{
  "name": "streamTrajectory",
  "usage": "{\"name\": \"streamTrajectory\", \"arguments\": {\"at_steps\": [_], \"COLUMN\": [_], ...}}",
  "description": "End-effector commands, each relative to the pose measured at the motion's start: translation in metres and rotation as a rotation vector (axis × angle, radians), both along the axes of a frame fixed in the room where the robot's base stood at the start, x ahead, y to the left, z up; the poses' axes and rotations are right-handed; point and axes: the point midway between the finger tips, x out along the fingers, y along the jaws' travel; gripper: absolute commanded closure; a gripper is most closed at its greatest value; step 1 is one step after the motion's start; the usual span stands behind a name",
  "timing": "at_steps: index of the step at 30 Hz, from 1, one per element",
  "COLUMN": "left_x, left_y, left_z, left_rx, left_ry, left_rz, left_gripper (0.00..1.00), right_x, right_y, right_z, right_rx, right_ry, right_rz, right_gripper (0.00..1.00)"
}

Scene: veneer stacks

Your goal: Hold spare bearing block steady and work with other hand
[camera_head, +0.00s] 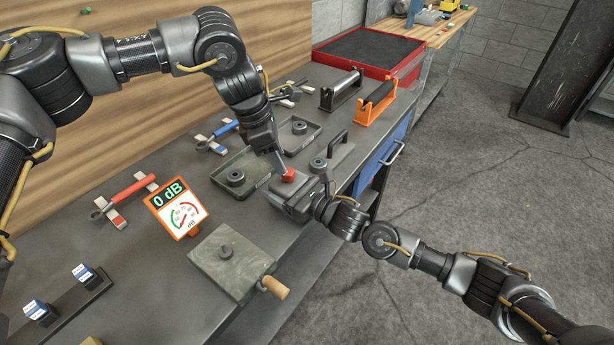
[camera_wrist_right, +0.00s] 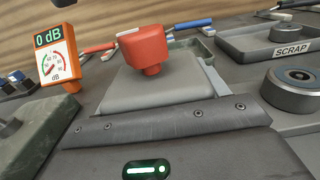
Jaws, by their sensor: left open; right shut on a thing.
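A bright red piece (camera_head: 288,174) with a short, narrower foot shows at the front of my right gripper; I take it as part of the spare bearing block. In the right wrist view the red piece (camera_wrist_right: 145,46) stands upright in front of a smooth grey surface. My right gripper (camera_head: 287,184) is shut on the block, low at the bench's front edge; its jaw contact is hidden. My left gripper (camera_head: 279,164) is open, pointing down from behind, its tip close to the red piece. I cannot tell whether they touch.
A dark tray (camera_head: 264,185) holds a round bearing; a SCRAP tray (camera_wrist_right: 233,47) shows in the wrist view. An orange 0 dB meter (camera_head: 187,233) stands left. A stone-like plate (camera_head: 205,262) with a wooden handle lies in front. Bare bench lies between meter and trays.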

Motion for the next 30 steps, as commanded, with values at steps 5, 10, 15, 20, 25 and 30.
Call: {"name": "streamTrajectory", "arguments": {"at_steps": [5, 10, 15, 20, 25, 30], "left_x": [0.0, 0.001, 0.002, 0.002, 0.002, 0.002], "left_y": [-0.007, -0.011, -0.012, -0.013, -0.012, -0.012], "left_z": [-0.022, -0.035, -0.039, -0.039, -0.039, -0.039], "left_rx": [0.0, -0.001, -0.001, -0.001, -0.001, -0.001], "left_ry": [0.002, 0.0, -0.001, -0.002, -0.002, -0.002], "left_rz": [-0.001, 0.0, 0.0, 0.001, 0.001, 0.001], "left_gripper": [0.56, 0.56, 0.56, 0.56, 0.63, 0.85], "right_x": [0.0, 0.0, 0.0, 0.0, 0.0, 0.0], "right_y": [0.0, 0.0, 0.0, 0.0, 0.0, 0.0], "right_z": [0.0, 0.0, 0.0, 0.0, 0.0, 0.0], "right_rx": [-0.001, -0.001, -0.001, -0.001, -0.001, -0.001], "right_ry": [0.001, 0.001, 0.001, 0.001, 0.001, 0.001], "right_rz": [0.0, 0.0, 0.0, 0.0, 0.0, 0.0], "right_gripper": [0.94, 0.94, 0.94, 0.94, 0.94, 0.94]}}
